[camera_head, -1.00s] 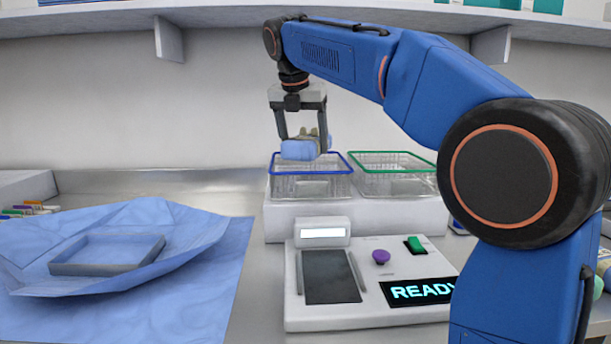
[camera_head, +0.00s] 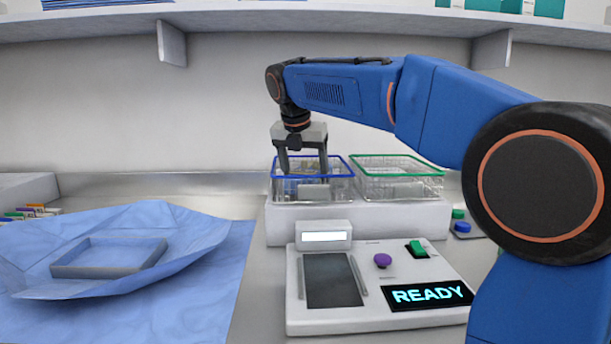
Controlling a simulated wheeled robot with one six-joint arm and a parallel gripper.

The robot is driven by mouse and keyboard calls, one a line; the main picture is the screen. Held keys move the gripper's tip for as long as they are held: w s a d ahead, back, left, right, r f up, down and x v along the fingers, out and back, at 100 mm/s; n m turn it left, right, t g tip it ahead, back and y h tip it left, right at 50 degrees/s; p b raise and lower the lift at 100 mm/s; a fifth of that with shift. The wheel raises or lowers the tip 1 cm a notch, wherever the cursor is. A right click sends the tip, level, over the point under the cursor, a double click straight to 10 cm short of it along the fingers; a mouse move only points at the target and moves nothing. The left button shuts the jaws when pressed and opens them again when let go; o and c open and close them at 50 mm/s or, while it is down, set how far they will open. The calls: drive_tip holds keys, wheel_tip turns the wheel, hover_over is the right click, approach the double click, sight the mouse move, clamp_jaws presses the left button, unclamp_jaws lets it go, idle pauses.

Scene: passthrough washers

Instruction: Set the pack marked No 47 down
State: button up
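My gripper (camera_head: 304,172) points straight down into the blue-rimmed wire basket (camera_head: 313,176), its fingertips at or below rim height. The two fingers stand apart. The light blue pack cannot be made out clearly now. The basket's mesh and front plate cover what is between and under the fingertips, so I cannot tell whether the fingers still grip it. No number marking is readable.
A green-rimmed wire basket (camera_head: 397,176) stands just right, on the same white stand (camera_head: 360,222). In front is a white device (camera_head: 375,285) reading READY. A blue wrap (camera_head: 190,250) with a grey tray (camera_head: 110,258) lies left. A shelf (camera_head: 300,20) runs above.

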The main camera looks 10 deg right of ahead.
drive_tip(key=o, duration=1.4)
drive_tip(key=shift+r, duration=0.1)
drive_tip(key=v, duration=1.2)
drive_tip(key=shift+s, duration=0.15)
